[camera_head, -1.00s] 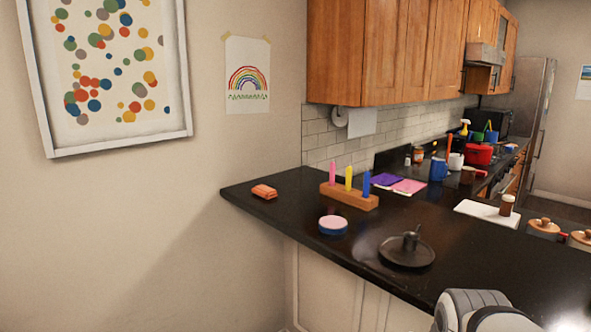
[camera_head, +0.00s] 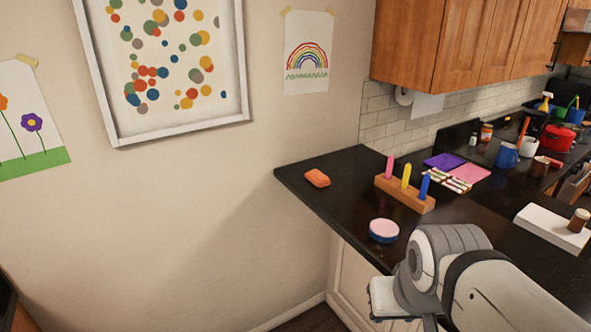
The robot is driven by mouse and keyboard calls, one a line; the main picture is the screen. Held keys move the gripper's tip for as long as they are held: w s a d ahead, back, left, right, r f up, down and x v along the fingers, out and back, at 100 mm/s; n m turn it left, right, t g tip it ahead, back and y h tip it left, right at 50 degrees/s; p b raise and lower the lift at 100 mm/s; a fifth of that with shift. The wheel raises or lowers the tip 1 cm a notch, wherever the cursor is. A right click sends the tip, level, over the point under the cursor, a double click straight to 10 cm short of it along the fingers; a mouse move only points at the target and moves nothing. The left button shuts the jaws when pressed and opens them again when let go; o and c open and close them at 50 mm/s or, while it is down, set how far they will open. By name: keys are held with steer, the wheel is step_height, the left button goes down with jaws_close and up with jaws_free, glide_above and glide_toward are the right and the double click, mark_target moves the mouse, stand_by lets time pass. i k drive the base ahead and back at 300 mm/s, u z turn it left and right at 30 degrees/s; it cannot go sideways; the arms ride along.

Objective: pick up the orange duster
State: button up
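An orange block-shaped item (camera_head: 317,178), which looks like the orange duster, lies on the black countertop (camera_head: 340,201) near its far left end, by the wall. Nothing covers it. My arm reaches in from the lower right, in front of the counter. Its fingertips do not show clearly, so I cannot tell where my gripper points or whether it is open or shut. The arm is apart from the orange item.
A wooden block (camera_head: 404,194) with pink, yellow and blue upright pieces stands right of the orange item. A round pink-and-blue container (camera_head: 384,230) sits near the front edge. Purple and pink sheets (camera_head: 444,161), mugs and a red pot (camera_head: 556,138) are farther right.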

mark_target(320, 180)
steer(key=u, duration=0.5)
steer(key=i, duration=1.75)
steer(key=z, duration=0.6)
